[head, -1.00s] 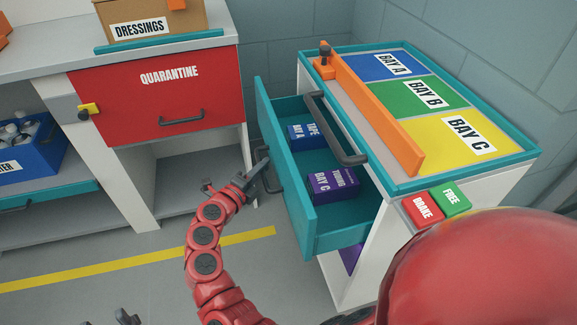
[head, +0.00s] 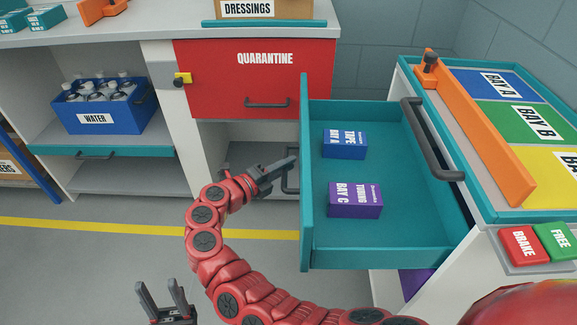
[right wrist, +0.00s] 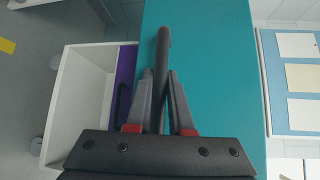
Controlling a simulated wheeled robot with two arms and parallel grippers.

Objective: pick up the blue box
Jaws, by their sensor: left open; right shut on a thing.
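The blue box (head: 345,143), labelled TAPE BAY A, lies in the open teal drawer (head: 410,235) of the cart, near its back-left corner. A purple box (head: 355,199), labelled BAY C, lies in front of it, apart from it. My right gripper (head: 278,170) is outside the drawer front, shut on its dark handle (head: 291,178). In the right wrist view the fingers (right wrist: 161,85) close on the handle bar (right wrist: 163,50). My left gripper (head: 161,292) is open and empty at the bottom left, over the floor, well away from the blue box.
The cart top carries an orange bar (head: 480,130), with a dark rail (head: 430,140) beside the drawer. A red QUARANTINE drawer (head: 250,80) and a blue WATER crate (head: 105,115) are on the left. Open floor (head: 90,255) lies before them.

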